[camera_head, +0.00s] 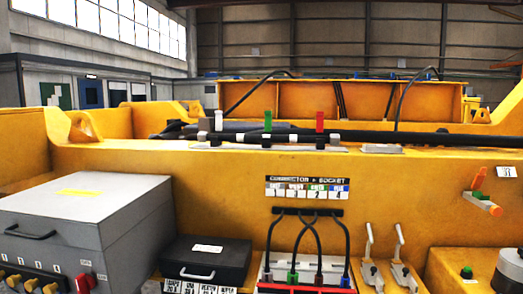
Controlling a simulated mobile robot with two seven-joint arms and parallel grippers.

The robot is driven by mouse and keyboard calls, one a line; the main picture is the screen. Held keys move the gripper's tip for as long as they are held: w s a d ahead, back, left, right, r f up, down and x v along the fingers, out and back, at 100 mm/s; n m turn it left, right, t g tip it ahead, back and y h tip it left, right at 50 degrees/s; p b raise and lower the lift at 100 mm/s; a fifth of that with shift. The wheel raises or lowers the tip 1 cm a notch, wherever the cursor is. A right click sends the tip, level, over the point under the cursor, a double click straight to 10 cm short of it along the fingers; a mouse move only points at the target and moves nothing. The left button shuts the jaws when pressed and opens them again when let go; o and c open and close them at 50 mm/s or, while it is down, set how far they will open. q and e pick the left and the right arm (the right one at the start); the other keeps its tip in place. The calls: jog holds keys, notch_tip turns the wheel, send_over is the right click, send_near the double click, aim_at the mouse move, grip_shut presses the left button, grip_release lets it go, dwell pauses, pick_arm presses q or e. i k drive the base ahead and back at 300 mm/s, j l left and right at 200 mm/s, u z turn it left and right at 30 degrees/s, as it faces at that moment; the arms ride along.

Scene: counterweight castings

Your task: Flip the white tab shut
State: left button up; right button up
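The white tab (218,121) stands upright on top of the long yellow casting wall (200,165), at the left end of a row of three tabs. The green tab (267,121) and the red tab (320,121) stand upright to its right, each apart from the others. The tabs rise from small pale mounts along a dark cable or bar (380,138). The white tab's hinge is too small to make out. Neither of my grippers is in view.
A grey box (85,200) with a handle stands at the front left, with a black case (207,260) beside it. A connector panel with looped black cables (318,240) is at front centre. White levers (400,255) and an orange-handled part (480,195) are at right.

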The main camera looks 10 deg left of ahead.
aim_at(218, 123)
jog(key=i+l, duration=0.35)
jog(key=u, duration=1.75)
